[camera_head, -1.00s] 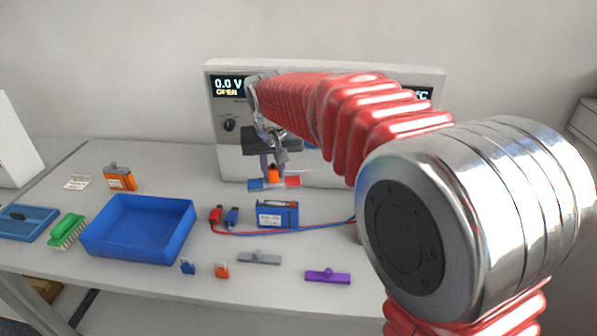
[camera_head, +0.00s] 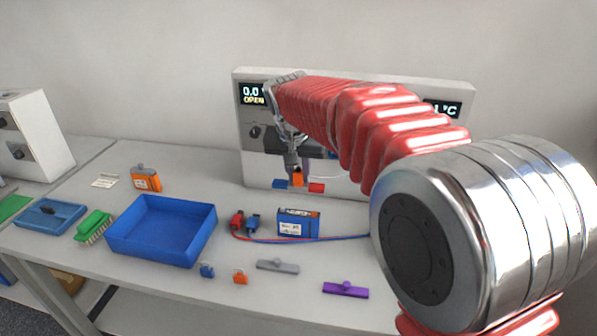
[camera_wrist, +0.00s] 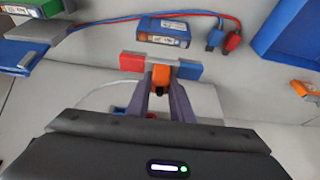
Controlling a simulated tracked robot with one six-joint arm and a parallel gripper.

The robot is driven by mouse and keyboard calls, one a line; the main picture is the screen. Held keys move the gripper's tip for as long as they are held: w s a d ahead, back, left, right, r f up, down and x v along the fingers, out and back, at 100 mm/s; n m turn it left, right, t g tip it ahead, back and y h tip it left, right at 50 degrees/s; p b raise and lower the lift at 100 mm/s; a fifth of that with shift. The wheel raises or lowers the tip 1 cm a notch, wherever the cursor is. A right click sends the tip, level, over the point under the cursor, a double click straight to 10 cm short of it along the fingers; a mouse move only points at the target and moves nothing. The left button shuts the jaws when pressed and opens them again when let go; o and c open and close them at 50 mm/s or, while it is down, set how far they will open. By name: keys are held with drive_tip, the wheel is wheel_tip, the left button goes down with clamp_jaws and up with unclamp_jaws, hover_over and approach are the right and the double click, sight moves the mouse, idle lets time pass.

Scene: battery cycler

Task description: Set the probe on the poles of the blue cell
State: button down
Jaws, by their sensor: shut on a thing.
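The probe, a bar with a red end and a blue end and an orange block in its middle, shows in the head view (camera_head: 297,182) and in the wrist view (camera_wrist: 133,62). My gripper (camera_head: 297,168) is shut on its orange block; the fingers also show in the wrist view (camera_wrist: 162,88). The blue cell (camera_head: 298,224), a blue box with a white label and an orange strip on top, stands on the bench. It also shows in the wrist view (camera_wrist: 163,32). The probe is held up, apart from the cell. The cell's poles are too small to make out.
Red and blue clips (camera_head: 253,222) on cables lie beside the cell. A blue tray (camera_head: 150,250) stands left, an orange cell (camera_head: 146,179) behind it. Grey (camera_head: 278,266) and purple (camera_head: 346,290) handled bars lie in front. The cycler panel (camera_head: 255,150) stands behind my gripper.

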sight(298, 187)
drive_tip(key=shift+f, duration=2.6)
drive_tip(key=shift+f, duration=0.7)
idle(0.9)
drive_tip(key=shift+r, duration=0.1)
drive_tip(key=shift+r, duration=3.4)
